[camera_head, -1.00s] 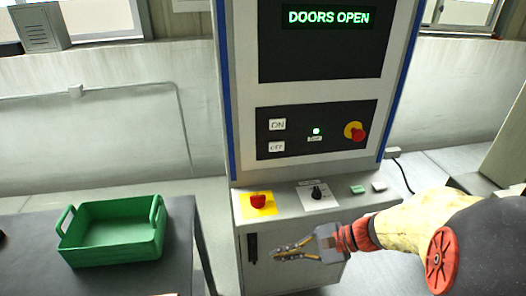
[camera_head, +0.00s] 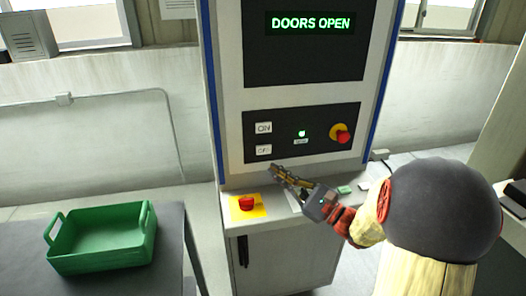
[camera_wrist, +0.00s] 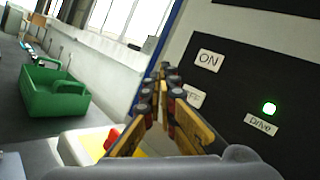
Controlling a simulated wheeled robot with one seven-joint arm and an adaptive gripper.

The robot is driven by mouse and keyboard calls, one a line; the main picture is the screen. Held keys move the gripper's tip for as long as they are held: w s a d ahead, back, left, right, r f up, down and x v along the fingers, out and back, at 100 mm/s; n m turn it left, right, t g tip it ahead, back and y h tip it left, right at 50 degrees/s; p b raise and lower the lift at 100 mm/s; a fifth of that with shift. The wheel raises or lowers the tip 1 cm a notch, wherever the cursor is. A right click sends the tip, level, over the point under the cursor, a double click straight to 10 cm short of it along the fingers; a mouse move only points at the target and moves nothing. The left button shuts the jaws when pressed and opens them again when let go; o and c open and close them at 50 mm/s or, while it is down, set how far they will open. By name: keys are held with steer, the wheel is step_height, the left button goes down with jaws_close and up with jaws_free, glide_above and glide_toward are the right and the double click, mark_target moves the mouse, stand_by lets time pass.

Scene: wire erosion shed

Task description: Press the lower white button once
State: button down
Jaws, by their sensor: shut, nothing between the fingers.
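The lower white button, marked OFF (camera_head: 264,150), sits on the black panel of the machine, right below the white ON button (camera_head: 263,128). My gripper (camera_head: 273,169) is shut and empty. In the head view its tips are just below and slightly right of the OFF button; I cannot tell whether they touch the panel. In the wrist view the shut fingers (camera_wrist: 168,85) point ahead and cover part of the OFF button (camera_wrist: 192,97). The ON button (camera_wrist: 208,61) shows clear above it.
A red emergency knob (camera_head: 342,135) is on the panel's right, near a lit green lamp (camera_head: 302,133). Below, a red mushroom button on a yellow plate (camera_head: 247,204) and a green button (camera_head: 344,190) sit on the ledge. A green crate (camera_head: 102,238) stands on the left table.

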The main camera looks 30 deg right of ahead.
mark_target(264, 150)
steer(key=w+d, duration=0.2)
steer(key=w, duration=0.6)
steer(key=shift+w+d+b, duration=0.2)
steer(key=shift+w+b, duration=0.05)
steer(key=shift+b, duration=0.05)
steer(key=shift+w, duration=0.15)
stand_by(1.4)
steer(key=shift+w+d, duration=0.1)
steer(key=shift+w, duration=0.15)
steer(key=shift+w+d, duration=0.1)
steer(key=shift+w, duration=0.25)
stand_by(0.8)
steer(key=shift+s, duration=0.15)
steer(key=shift+s+a, duration=0.2)
steer(key=shift+s, duration=0.45)
